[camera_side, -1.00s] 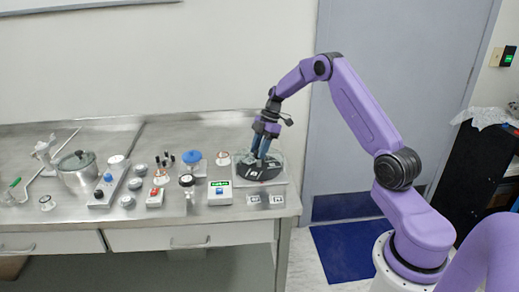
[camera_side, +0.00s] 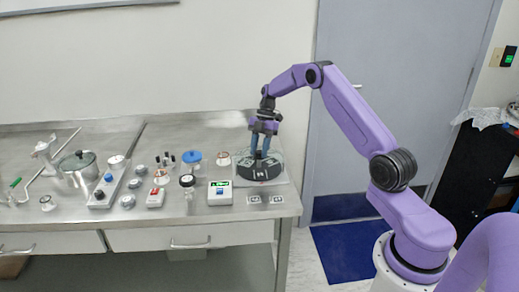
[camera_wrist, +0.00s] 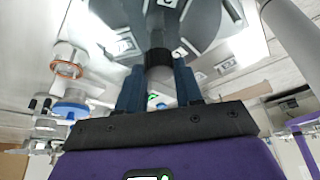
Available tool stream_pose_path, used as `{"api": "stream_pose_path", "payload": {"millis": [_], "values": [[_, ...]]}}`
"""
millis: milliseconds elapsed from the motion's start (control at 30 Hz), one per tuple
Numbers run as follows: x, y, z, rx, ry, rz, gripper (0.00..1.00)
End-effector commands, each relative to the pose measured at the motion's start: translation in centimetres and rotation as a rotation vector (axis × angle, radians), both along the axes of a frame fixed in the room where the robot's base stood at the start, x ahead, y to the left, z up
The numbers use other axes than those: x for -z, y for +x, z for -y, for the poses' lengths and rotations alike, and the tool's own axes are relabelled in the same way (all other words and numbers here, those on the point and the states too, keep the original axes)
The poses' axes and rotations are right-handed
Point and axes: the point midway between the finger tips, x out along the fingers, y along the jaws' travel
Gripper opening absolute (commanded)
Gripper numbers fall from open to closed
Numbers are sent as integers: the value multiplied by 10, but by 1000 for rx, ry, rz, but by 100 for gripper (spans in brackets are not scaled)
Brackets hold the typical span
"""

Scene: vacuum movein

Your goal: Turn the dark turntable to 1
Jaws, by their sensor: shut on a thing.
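The dark turntable (camera_side: 262,174) sits on a pale square base at the right end of the bench, with white-framed labels on its top. In the wrist view its grey disc (camera_wrist: 205,28) fills the upper middle, and the labels are too blurred to read. My gripper (camera_side: 260,153) points down over the disc's middle, close to upright. In the wrist view my gripper (camera_wrist: 158,76) has its two blue fingers either side of the turntable's dark upright knob (camera_wrist: 158,57), shut on it. The fingers hide part of the knob.
A white box with a green display (camera_side: 220,192) stands left of the turntable. Two small marked plates (camera_side: 265,199) lie in front of it. A blue-topped dish (camera_side: 191,158) and an orange-ringed glass piece (camera_side: 223,159) stand to the left. The bench's right edge is close by.

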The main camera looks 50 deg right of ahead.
Motion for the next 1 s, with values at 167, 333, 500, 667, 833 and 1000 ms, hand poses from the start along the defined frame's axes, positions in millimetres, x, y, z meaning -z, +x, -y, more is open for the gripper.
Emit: {"api": "stream_pose_path", "payload": {"millis": [167, 333, 500, 667, 833, 1000], "values": [[1, 0, 2, -23, -2, -1, 0], [1, -1, 2, -35, -2, -1, 0], [1, -1, 2, -38, -2, -1, 0], [1, -1, 2, -38, -2, 0, 0], [1, 0, 1, -37, -2, 0, 61], [0, 0, 1, -37, -1, 0, 61]]}}
